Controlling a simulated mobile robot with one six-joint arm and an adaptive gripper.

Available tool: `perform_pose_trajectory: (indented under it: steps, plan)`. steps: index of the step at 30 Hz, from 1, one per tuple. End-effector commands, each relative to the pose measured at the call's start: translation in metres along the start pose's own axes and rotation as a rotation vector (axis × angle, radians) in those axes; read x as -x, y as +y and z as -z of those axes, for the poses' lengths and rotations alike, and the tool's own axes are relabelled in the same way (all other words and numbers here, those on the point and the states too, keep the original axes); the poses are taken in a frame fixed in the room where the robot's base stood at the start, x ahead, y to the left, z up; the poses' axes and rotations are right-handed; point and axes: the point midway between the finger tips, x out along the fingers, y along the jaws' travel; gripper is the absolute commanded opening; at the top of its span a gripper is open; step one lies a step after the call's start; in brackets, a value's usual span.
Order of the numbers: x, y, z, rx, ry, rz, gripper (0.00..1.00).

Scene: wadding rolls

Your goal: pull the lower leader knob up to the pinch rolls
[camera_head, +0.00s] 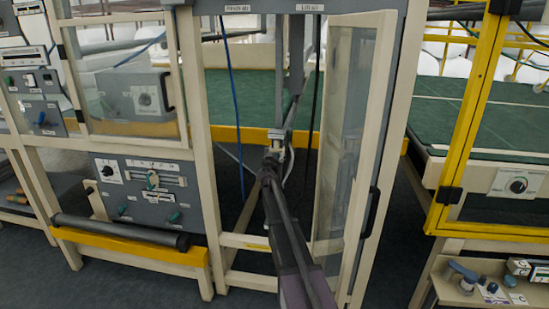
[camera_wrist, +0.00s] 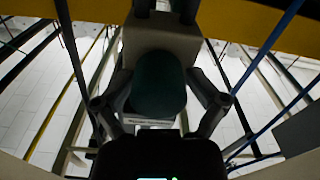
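A dark green rounded knob (camera_wrist: 158,85) stands in the middle of the wrist view, in front of a beige block (camera_wrist: 160,42). I take it for the lower leader knob. A small pale label plate below the knob is partly hidden by my gripper. In the head view my gripper (camera_head: 277,150) is inside the open doorway of the frame, at the foot of a grey vertical column (camera_head: 288,85). The knob is too hidden there to make out. Pinch rolls cannot be identified for certain.
Beige posts (camera_head: 198,130) and a glazed door (camera_head: 345,140) flank my arm. A blue cable (camera_head: 233,95) and a dark cable hang nearby. A yellow beam (camera_head: 235,134) crosses behind. A control panel (camera_head: 145,195) and dark roller (camera_head: 120,231) are at left.

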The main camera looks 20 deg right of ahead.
Motion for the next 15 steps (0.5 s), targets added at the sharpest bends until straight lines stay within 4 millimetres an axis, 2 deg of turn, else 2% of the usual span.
perform_pose_trajectory:
  steps: [11, 15]
  plan:
    - [0.008, 0.001, -0.001, -0.003, -0.001, 0.000, 0.87]
    - [0.017, 0.001, -0.002, -0.003, -0.001, 0.000, 0.87]
